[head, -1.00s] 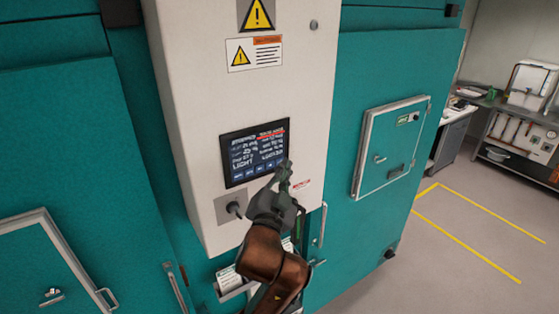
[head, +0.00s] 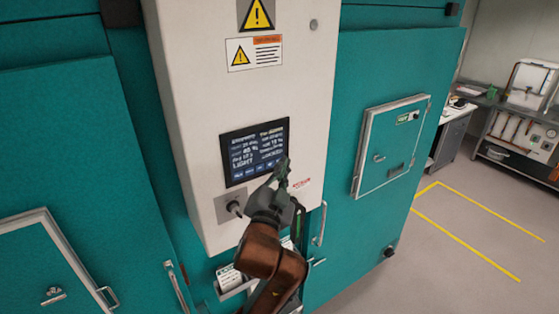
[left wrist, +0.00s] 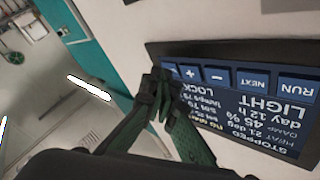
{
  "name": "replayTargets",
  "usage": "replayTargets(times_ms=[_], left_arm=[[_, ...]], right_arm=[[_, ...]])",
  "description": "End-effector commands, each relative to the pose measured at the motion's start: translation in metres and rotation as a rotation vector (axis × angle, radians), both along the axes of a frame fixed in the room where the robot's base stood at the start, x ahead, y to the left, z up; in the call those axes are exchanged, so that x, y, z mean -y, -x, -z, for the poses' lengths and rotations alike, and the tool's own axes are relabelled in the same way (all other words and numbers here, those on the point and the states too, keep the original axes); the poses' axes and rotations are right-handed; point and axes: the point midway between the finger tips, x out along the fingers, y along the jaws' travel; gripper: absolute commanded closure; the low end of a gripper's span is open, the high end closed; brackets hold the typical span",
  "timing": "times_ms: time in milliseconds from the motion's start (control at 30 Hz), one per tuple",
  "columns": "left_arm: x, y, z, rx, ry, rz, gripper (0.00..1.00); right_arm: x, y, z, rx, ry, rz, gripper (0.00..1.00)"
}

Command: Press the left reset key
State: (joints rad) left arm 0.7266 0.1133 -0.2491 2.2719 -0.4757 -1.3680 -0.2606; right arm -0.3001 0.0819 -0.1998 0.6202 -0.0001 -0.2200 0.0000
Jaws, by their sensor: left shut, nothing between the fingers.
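A dark control screen (head: 254,146) is set in the white cabinet front, with a row of blue keys along its lower edge. The left wrist view shows the screen (left wrist: 245,120) upside down, with keys RUN (left wrist: 297,86), NEXT, minus (left wrist: 217,75) and plus (left wrist: 188,72). A further key beside plus is mostly hidden behind my fingertips, and I cannot read a reset label. My left gripper (head: 282,170) is shut and empty, its tips at the screen's lower right corner. In the left wrist view its tips (left wrist: 160,80) overlap the screen's edge; contact cannot be told. My right gripper is not in view.
A round knob (head: 234,208) sticks out below the screen at left. Teal chamber walls flank the white cabinet (head: 200,90). A small framed door (head: 390,148) is at the right. The floor beyond it is open, with yellow lines and a bench (head: 515,125).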

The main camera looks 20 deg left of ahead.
Motion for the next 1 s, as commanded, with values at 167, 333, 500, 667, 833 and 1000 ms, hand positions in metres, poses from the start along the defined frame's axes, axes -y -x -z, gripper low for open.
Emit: replayTargets(times_ms=[167,333,500,667,833,1000], left_arm=[[-0.001,0.000,0.000,-0.001,0.000,-0.001,1.00],[0.001,0.001,0.000,-0.002,0.000,-0.001,1.00],[0.006,0.005,0.000,-0.001,0.000,0.000,1.00],[0.011,0.009,0.000,-0.002,0.001,0.000,1.00],[0.011,0.009,0.001,-0.002,0.000,-0.001,1.00],[0.013,0.010,0.001,-0.001,0.000,0.000,1.00]], right_arm=[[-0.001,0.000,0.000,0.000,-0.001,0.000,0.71],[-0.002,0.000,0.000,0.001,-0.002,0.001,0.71],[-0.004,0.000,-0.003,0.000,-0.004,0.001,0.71],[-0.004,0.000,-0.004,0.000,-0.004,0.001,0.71],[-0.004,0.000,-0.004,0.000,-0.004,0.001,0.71],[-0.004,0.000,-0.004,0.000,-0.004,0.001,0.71]])
